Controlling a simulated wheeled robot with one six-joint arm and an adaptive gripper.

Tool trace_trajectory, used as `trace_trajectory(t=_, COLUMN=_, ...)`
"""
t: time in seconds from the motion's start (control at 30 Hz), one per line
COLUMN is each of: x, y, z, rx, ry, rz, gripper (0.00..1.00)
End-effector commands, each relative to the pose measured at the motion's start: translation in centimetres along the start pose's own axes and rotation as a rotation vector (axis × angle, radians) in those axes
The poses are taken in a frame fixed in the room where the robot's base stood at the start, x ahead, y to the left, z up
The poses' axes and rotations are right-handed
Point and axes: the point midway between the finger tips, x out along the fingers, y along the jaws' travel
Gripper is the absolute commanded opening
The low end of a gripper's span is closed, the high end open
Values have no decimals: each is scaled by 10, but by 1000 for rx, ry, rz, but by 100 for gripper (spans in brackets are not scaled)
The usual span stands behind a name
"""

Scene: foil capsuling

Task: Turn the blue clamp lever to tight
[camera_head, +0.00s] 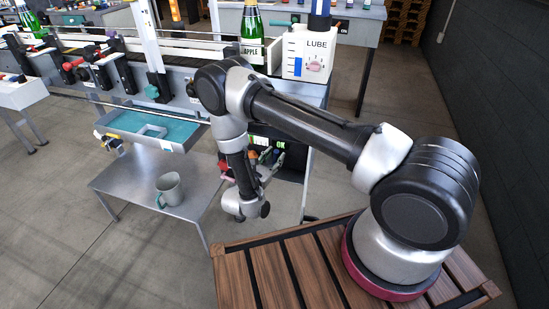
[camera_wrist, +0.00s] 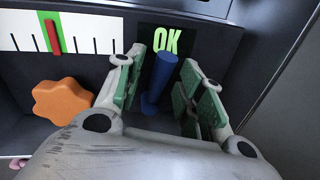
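The blue clamp lever (camera_wrist: 160,76) shows in the wrist view, in front of a dark panel. It stands nearly upright in the picture, leaning slightly right at its top. My gripper (camera_wrist: 165,68) has its two green-padded fingers on either side of the lever. The fingers are apart, with a visible gap on the right; the left pad is close to the lever, and I cannot tell whether it touches. A green OK display (camera_wrist: 167,39) is behind the lever. In the head view my gripper (camera_head: 266,160) is at the dark panel, and the lever is not clearly visible there.
An orange knob (camera_wrist: 62,102) sits left of my gripper, below a white scale (camera_wrist: 85,32) with a red marker (camera_wrist: 53,36). A LUBE container (camera_head: 307,62) and a green bottle (camera_head: 252,28) stand above. A mug (camera_head: 169,190) stands on a low metal table (camera_head: 125,182).

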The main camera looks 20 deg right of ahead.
Motion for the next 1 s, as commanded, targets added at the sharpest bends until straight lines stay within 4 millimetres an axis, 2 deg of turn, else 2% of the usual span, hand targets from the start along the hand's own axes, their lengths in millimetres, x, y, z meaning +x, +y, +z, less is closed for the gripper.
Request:
trace_trajectory(t=0.33, x=5, y=0, z=0, rx=-1, ry=0, rz=0, gripper=36)
trace_trajectory(t=0.53, x=5, y=0, z=0, rx=-1, ry=0, rz=0, gripper=0)
trace_trajectory(t=1.0, x=6, y=-3, z=0, rx=43, ry=9, rz=-2, gripper=0)
